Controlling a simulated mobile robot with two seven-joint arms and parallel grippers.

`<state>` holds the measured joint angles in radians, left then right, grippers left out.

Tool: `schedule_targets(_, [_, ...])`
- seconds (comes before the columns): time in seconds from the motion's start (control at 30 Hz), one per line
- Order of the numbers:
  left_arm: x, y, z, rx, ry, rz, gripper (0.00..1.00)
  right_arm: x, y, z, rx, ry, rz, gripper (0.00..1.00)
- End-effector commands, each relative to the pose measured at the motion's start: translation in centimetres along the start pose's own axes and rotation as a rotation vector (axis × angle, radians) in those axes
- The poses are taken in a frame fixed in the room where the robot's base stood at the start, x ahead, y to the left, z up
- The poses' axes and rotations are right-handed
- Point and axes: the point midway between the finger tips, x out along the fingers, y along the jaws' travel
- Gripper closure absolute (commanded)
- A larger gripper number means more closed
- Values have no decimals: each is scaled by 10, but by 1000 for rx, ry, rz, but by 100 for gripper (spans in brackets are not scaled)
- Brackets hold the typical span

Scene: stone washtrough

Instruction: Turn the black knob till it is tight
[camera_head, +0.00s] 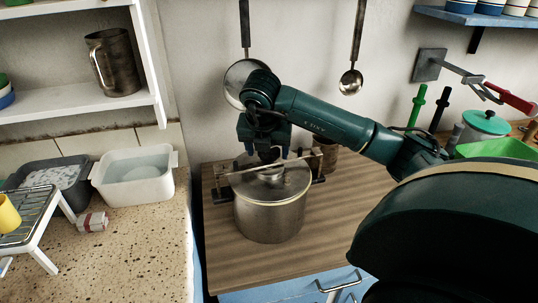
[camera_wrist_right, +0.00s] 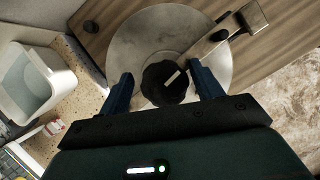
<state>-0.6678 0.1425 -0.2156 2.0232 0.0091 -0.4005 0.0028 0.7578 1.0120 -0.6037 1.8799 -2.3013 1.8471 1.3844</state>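The black knob (camera_wrist_right: 165,83) has a lobed edge and a pale mark on top. It sits over the middle of the round metal lid (camera_wrist_right: 150,28) of a steel pot (camera_head: 270,220). A pale bar (camera_wrist_right: 208,44) crosses above the lid. My right gripper (camera_head: 268,152) points down over the pot. In the right wrist view its two blue fingers (camera_wrist_right: 164,88) are apart, one on each side of the knob, with a visible gap on each side. In the head view the knob is largely hidden by the gripper. My left gripper is not in view.
The pot stands on a wooden counter (camera_head: 235,258). A white basin (camera_head: 135,177) and a wire rack (camera_head: 30,215) are on the speckled counter to the left. A pan (camera_head: 240,80) and a ladle (camera_head: 350,82) hang behind. A green tray (camera_head: 500,147) is at right.

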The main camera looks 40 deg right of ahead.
Motion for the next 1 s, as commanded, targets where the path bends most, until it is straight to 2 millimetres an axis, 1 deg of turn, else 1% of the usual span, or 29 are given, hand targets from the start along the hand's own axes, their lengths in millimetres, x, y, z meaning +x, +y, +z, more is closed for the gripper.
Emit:
schedule_targets(0.03, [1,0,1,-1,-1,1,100,0,0,0,0,0,-1,31])
schedule_targets(0.1, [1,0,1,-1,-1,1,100,0,-1,0,0,0,-2,27])
schedule_targets(0.4, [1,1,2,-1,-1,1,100,0,-1,1,0,-1,-3,27])
schedule_targets(0.5, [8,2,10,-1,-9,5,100,2,-2,0,-27,-2,8,27])
schedule_targets(0.57, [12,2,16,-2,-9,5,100,5,-3,0,-87,-3,32,27])
schedule_targets(0.8, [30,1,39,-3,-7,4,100,7,-3,-1,-448,-3,183,27])
schedule_targets(1.0, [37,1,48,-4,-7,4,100,6,-2,0,-721,0,297,27])
